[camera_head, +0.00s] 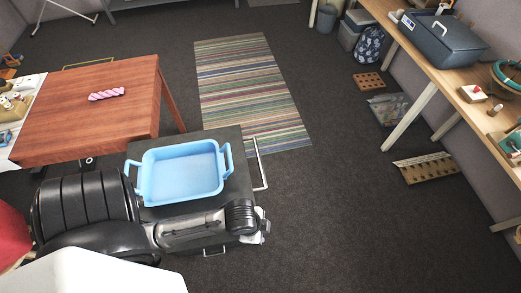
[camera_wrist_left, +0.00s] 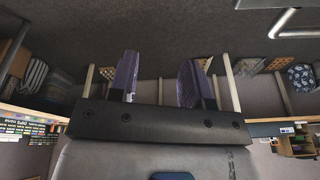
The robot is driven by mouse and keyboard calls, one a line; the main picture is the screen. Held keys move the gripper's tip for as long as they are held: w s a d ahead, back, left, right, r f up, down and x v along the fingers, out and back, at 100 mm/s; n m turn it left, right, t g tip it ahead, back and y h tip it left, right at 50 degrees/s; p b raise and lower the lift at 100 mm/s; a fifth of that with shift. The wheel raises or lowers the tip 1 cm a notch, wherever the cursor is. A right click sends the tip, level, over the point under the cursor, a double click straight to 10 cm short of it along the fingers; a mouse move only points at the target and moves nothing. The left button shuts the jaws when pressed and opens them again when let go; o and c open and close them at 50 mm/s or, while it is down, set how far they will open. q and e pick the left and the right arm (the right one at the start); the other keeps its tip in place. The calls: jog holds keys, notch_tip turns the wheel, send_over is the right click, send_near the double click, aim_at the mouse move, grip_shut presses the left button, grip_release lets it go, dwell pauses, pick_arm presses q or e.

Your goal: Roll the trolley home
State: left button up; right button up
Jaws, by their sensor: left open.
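The trolley (camera_head: 236,188) has a dark grey top and stands in front of me, right of the red-brown table. A light blue tray (camera_head: 182,172) with two side handles sits on it. A silver push handle (camera_head: 259,165) sticks out from its right side. My left arm crosses over the trolley's near side, hiding part of it. My left gripper (camera_head: 263,226) is at its right end, below the handle in the picture. In the left wrist view my gripper (camera_wrist_left: 158,78) has its purple fingers apart with nothing between them. A metal bar (camera_wrist_left: 292,28) shows at that view's top right. My right gripper is not in view.
A red-brown table (camera_head: 130,135) with a pink twisted skein (camera_head: 106,94) stands at the left. A striped rug (camera_head: 245,85) lies beyond the trolley. A wooden bench (camera_head: 450,75) runs along the right, with boards on the floor beside it. Dark carpet between is clear.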

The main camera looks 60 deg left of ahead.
pick_arm(q)
jog(key=w+a+m+g, duration=0.1)
jog(key=w+a+m, duration=0.2)
jog(key=w+m, duration=0.2)
jog(key=m+g+y, duration=0.2)
jog(key=m+g, duration=0.2)
jog(key=m, duration=0.5)
send_near(260, 161)
jog(key=x, duration=0.9)
jog(key=shift+c, duration=0.2)
grip_shut()
